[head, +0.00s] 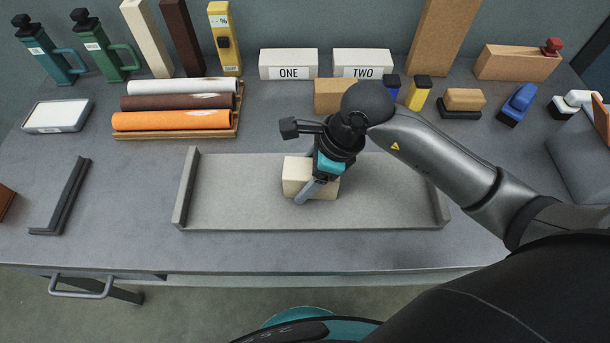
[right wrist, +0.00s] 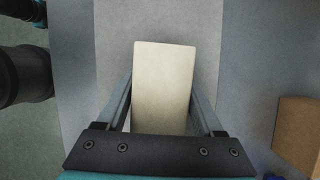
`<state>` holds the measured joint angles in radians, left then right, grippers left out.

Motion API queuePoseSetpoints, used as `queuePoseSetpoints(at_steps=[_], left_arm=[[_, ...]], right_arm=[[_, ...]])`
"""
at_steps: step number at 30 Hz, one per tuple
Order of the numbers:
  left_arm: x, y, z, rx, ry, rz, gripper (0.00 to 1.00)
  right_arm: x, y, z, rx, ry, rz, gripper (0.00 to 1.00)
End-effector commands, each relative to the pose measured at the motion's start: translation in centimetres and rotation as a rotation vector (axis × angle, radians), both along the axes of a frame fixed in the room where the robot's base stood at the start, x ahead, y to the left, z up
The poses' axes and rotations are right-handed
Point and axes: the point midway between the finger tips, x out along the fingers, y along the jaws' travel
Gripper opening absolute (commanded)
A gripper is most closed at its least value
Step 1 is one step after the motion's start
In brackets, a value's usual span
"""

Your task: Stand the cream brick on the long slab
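The cream brick (head: 296,176) is a pale block at the middle of the long slab (head: 235,208), a grey slab with a raised lip at each end. My right gripper (head: 310,188) reaches down over the brick, one finger in front of its near face. In the right wrist view the brick (right wrist: 164,85) lies between the two fingers (right wrist: 162,78), which press close along both its sides. The brick's long side looks level, not upright. I cannot tell whether it touches the slab. My arm and hand hide part of its right side. My left gripper is not in view.
Behind the slab stand white blocks ONE (head: 288,64) and TWO (head: 362,63), a tan block (head: 333,95) and small stamp-like items. A rack of rolls (head: 175,120) is back left. A dark angled bar (head: 62,197) lies left. The slab's left half is clear.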

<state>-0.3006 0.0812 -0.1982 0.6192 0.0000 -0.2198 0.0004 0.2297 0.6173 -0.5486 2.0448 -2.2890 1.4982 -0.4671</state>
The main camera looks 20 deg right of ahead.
Motion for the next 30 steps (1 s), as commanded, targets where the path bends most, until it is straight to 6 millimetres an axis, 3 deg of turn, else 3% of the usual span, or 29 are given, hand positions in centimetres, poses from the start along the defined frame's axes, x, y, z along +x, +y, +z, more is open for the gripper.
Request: queuePoseSetpoints(at_steps=[6,16,30], left_arm=[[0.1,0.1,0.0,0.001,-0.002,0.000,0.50],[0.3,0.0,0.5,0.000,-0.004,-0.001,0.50],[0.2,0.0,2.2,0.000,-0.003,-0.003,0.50]], right_arm=[[0.0,0.0,0.1,0.000,0.000,0.000,0.92],[0.0,0.0,0.5,0.001,0.000,0.000,0.92],[-1.2,-3.4,9.1,-0.003,-0.003,0.000,0.92]])
